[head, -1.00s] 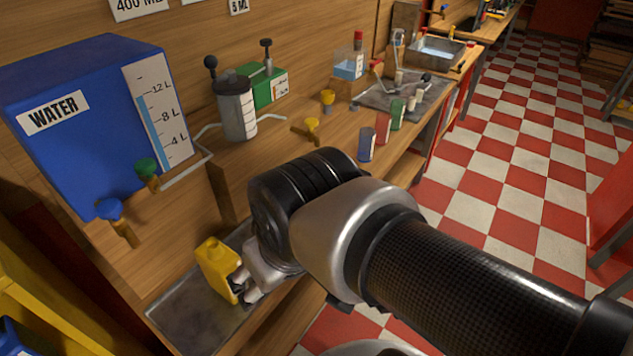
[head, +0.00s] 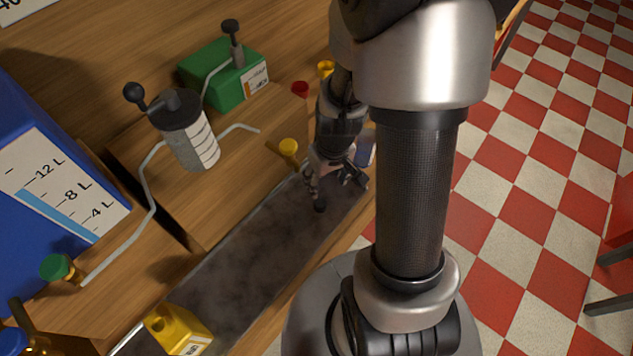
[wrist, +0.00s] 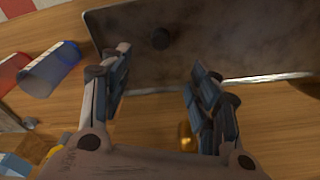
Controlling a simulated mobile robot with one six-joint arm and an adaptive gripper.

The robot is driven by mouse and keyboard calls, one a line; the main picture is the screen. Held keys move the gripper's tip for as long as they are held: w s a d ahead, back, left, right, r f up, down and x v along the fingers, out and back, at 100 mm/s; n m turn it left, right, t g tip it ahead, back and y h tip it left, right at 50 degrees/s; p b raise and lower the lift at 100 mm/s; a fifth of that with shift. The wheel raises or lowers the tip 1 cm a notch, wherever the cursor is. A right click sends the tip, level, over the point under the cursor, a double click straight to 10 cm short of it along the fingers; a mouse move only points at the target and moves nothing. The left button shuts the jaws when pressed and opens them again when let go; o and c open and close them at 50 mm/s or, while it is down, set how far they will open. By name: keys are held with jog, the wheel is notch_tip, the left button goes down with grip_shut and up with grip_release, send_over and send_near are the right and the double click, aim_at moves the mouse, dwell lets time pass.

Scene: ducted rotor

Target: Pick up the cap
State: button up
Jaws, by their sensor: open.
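The cap appears to be a small, dark, round piece (wrist: 158,39) lying on the grey metal tray (wrist: 215,45) in the wrist view. In the head view a dark round piece (head: 320,206), apparently the same cap, shows at the tips of my gripper (head: 335,190). My gripper is open and empty over the tray's far end, its fingers apart. In the wrist view my gripper (wrist: 155,85) has its fingertips short of the cap, which lies beyond the gap between them. The yellow jug (head: 180,330) stands at the tray's near end, a dark opening on top.
A blue-and-white container (wrist: 50,68) and a red one (wrist: 12,72) stand close to the gripper's left in the wrist view. A yellow tap (head: 289,149) projects near the tray. A grey cylinder (head: 190,140), green box (head: 222,75) and blue water tank (head: 25,130) stand behind.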

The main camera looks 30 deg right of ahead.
jog(key=b, duration=0.4)
send_over(320, 203)
jog(key=s, duration=0.1)
jog(key=f, duration=0.9)
jog(key=shift+s, duration=0.2)
jog(key=shift+w+f+b, duration=0.2)
jog(key=shift+f+b, duration=0.45)
jog(key=shift+f, duration=0.4)
jog(key=shift+w+f+b, duration=0.25)
jog(key=shift+f+b, duration=0.35)
jog(key=shift+f, duration=0.4)
jog(key=shift+w+f+b, duration=0.2)
jog(key=shift+f+b, duration=0.45)
jog(key=shift+f, duration=0.4)
jog(key=shift+r, duration=0.1)
jog(key=shift+c, duration=0.5)
jog(key=c, duration=0.7)
